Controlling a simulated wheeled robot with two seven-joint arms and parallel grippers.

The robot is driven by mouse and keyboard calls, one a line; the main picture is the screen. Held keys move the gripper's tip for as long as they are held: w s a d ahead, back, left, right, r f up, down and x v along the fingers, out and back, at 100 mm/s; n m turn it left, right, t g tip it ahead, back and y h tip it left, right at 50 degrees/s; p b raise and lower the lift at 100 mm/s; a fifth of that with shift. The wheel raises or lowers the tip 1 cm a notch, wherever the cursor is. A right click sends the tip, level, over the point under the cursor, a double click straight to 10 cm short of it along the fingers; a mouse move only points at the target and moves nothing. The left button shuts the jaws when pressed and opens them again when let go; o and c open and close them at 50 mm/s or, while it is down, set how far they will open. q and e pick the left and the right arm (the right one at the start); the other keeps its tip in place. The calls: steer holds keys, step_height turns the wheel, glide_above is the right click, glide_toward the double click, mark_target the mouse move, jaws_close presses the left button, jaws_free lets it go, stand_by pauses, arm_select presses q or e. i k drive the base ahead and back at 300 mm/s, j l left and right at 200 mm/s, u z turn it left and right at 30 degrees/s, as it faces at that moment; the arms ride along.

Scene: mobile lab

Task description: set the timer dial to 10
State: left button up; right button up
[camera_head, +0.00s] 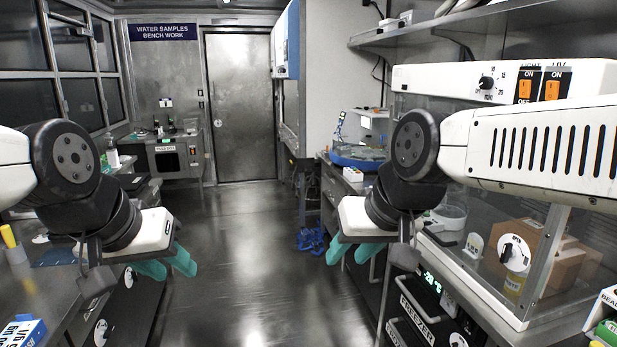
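The timer dial (486,83) is a small black knob on the front of the white panel (445,78) atop the clear-fronted cabinet at upper right. The number 10 is printed above it, with 15 and 20 to its right. The knob is too small to tell its exact setting. My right gripper (354,254) hangs below and left of the dial, well apart from it, with its teal fingers spread and empty. My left gripper (168,268) hangs over the aisle at left, its teal fingers apart and empty.
Orange switches (525,88) sit right of the dial. A white knob (515,253) is on the cabinet's lower front, with a cardboard box (545,250) behind the glass. A freezer (425,310) stands under the right bench. The aisle floor (250,270) is clear, with blue items (310,239) at its right edge.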

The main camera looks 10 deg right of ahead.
mark_target(485, 83)
steer(key=z, duration=1.75)
